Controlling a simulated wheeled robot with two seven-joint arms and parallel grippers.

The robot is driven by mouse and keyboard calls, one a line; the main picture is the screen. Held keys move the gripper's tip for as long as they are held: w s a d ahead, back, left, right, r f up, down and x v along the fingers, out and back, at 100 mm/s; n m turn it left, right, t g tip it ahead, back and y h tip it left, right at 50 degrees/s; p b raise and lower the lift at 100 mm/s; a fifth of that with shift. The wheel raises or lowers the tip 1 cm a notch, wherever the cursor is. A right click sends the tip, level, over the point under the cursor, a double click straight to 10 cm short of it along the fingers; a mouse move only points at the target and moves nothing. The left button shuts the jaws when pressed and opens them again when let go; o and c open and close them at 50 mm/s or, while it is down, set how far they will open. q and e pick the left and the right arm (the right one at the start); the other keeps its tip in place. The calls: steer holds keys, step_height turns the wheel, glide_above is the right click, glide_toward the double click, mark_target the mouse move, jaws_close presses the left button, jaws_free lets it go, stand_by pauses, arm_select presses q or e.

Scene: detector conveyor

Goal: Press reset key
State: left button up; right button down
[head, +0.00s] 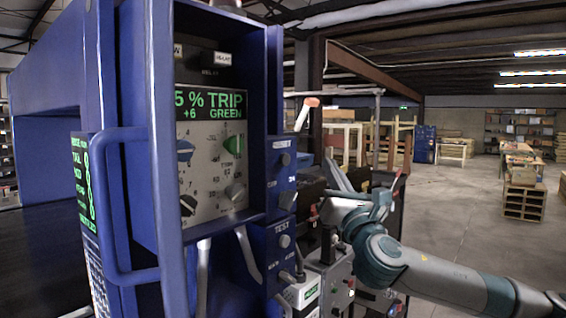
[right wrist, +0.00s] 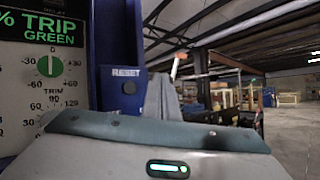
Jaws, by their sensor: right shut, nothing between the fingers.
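The reset key (head: 285,159) is a round grey button on a small blue box labelled RESET, on the right side of the blue detector cabinet (head: 138,120). In the right wrist view the reset key (right wrist: 129,87) shows left of centre, beneath its RESET label. My right gripper (head: 312,197) is shut and empty, coming in from the right, just below and right of the reset key in the head view. I cannot tell whether its tips touch anything. My left gripper is not in view.
A similar TEST button (head: 284,241) sits lower on the cabinet. The panel (head: 207,150) has dials and a green TRIP display. A blue handle (head: 105,205) sticks out at the left. A red-tipped white lamp (head: 306,112) stands behind. Open floor (head: 455,215) lies right.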

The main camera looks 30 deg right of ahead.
steer(key=shift+w, duration=0.2)
steer(key=w+a+p, duration=0.1)
steer(key=w+a, duration=0.2)
steer(key=w, duration=0.5)
steer(key=shift+a, duration=0.2)
stand_by(0.3)
steer(key=shift+w+a+p, duration=0.3)
steer(key=shift+w+p, duration=0.1)
steer(key=shift+w, duration=0.35)
stand_by(3.0)
stand_by(0.4)
steer(key=shift+s+d, duration=0.3)
steer(key=shift+s, duration=0.5)
steer(key=shift+s+d, duration=0.3)
steer(key=shift+s, duration=0.5)
steer(key=shift+s+d, duration=0.35)
steer(key=shift+s, duration=0.4)
steer(key=shift+s+d, duration=0.3)
steer(key=shift+s, duration=0.5)
